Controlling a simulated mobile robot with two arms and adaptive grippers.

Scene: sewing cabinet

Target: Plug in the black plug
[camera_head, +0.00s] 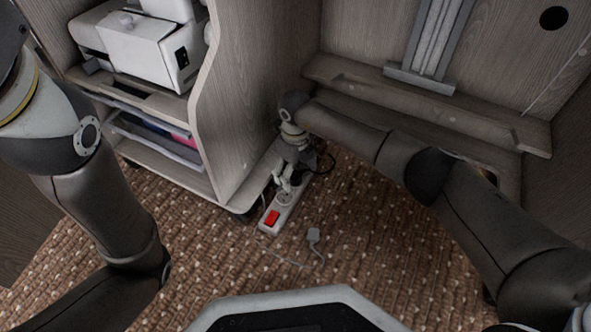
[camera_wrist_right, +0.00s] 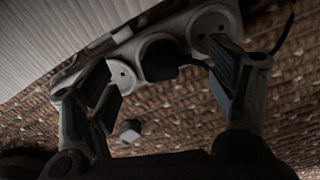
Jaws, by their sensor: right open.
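The white power strip (camera_head: 267,228) lies on the carpet beside the cabinet, with a red switch (camera_head: 272,218) at its near end. In the right wrist view, the power strip's round sockets (camera_wrist_right: 121,75) line the top. The black plug (camera_wrist_right: 160,60) sits at the middle visible socket; how deep it sits I cannot tell. My right gripper (camera_head: 287,183) is over the strip, its fingers hiding part of it. In the wrist view the right gripper (camera_wrist_right: 168,85) is open, with its fingers apart on either side of the black plug. My left gripper is out of view.
A grey plug (camera_head: 314,236) lies loose on the carpet with its thin cable; it also shows in the wrist view (camera_wrist_right: 130,132). A black cable (camera_head: 328,160) loops beside the strip. The wooden cabinet (camera_head: 245,90) stands close on the left, holding a white sewing machine (camera_head: 140,45).

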